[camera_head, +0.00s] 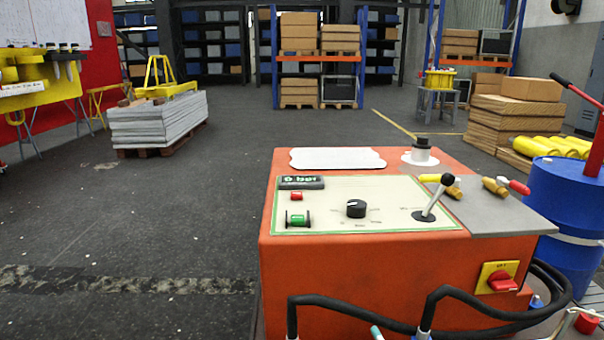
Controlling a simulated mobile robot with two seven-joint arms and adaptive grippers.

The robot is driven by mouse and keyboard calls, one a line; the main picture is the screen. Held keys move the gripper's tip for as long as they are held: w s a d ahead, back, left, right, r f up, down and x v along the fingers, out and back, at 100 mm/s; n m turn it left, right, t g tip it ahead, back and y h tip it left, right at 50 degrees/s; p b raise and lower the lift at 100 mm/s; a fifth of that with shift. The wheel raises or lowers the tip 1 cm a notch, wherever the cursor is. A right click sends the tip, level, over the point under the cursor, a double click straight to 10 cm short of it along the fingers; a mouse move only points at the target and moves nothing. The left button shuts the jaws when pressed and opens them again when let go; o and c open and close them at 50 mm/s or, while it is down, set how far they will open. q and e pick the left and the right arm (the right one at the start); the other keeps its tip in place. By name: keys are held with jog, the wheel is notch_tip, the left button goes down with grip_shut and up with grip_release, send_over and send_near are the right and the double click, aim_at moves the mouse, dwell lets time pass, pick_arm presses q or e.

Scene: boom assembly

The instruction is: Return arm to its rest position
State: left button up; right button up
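Neither of my arms or grippers shows in the head view. An orange control box (350,280) stands close in front, right of centre. Its pale top panel (325,208) carries a small display (301,183) that appears to read "0 bar". The panel also has a red button (296,196), a green button (297,219), a black rotary knob (356,208) and a tilted lever with a black ball (435,200). A red rotary switch (502,281) sits on a yellow plate at the box's front right.
Black hoses (390,326) loop along the box's front. A blue drum (565,205) with a red handle stands right. Yellow cylinders (555,147) and stacked boards (505,120) lie behind it. A pallet of grey sheets (158,122) stands left. The floor at left is clear.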

pick_arm(q)
jog(key=s+a+f+g+p, duration=0.1)
jog(key=s+f+g+p, duration=0.3)
jog(key=f+p, duration=0.95)
pick_arm(e)
jog(key=s+d+f+m+g+h+p, duration=0.15)
jog(key=s+f+m+g, duration=0.35)
jog(key=s+f, duration=0.6)
jog(key=s+d+f+m+g+h+p, duration=0.1)
jog(key=s+d+f+m+g+p, duration=0.15)
jog(key=s+f+g, duration=0.8)
pick_arm(q)
jog(key=s+a+g+p, duration=0.1)
jog(key=s+a+p, duration=0.1)
jog(key=s+p, duration=0.4)
jog(key=s+a+r+g+y+p, duration=0.1)
jog(key=s+p, duration=0.5)
jog(key=s, duration=0.9)
jog(key=shift+s+a+g, duration=0.35)
jog(key=shift+a+g, duration=0.25)
jog(key=shift+a, duration=0.25)
pick_arm(e)
jog(key=s+d+f, duration=0.2)
jog(key=s+f, duration=0.1)
jog(key=s, duration=0.5)
jog(key=s+d+f, duration=0.3)
jog(key=s, duration=0.6)
jog(key=shift+s, duration=0.15)
